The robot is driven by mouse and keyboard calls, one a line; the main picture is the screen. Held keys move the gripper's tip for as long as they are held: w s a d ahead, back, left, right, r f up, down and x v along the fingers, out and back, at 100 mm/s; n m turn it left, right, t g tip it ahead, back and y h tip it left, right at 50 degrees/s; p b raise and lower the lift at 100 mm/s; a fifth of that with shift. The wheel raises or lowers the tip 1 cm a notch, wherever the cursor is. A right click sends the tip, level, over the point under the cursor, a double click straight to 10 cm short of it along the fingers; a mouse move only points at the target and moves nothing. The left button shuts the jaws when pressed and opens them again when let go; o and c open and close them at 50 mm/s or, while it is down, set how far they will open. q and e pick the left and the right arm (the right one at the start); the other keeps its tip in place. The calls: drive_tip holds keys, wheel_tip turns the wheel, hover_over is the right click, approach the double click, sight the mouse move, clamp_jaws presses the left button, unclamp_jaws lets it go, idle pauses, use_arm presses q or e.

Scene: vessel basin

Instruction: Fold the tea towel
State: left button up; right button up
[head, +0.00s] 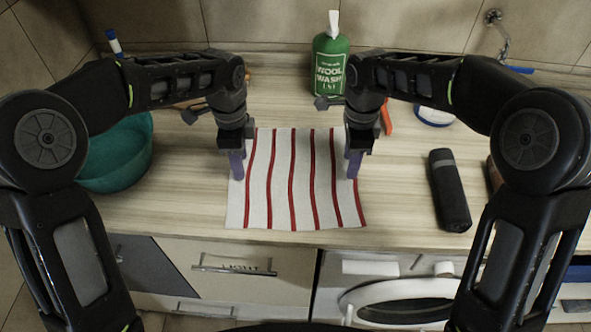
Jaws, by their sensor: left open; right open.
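The tea towel (300,185) is white with red stripes and lies spread flat on the wooden counter in the head view. My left gripper (236,172) is open, pointing down at the towel's left edge, near its far part. My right gripper (354,171) is open, pointing down at the towel's right edge at about the same height. I cannot tell whether the fingertips touch the cloth.
A green wool wash bottle (330,62) stands behind the towel. A teal basin (118,158) is at the left, partly behind my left arm. A dark roll (449,190) lies to the right. The counter (400,215) is clear between towel and roll.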

use_arm(q)
drive_tip(key=shift+f, duration=0.6)
use_arm(e)
drive_tip(key=shift+f, duration=0.55)
use_arm(q)
drive_tip(key=shift+f, duration=0.15)
use_arm(e)
drive_tip(key=shift+f, duration=0.2)
use_arm(q)
drive_tip(key=shift+s, duration=0.1)
clamp_jaws()
use_arm(e)
drive_tip(key=shift+s, duration=0.1)
clamp_jaws()
drive_tip(key=shift+r, duration=0.1)
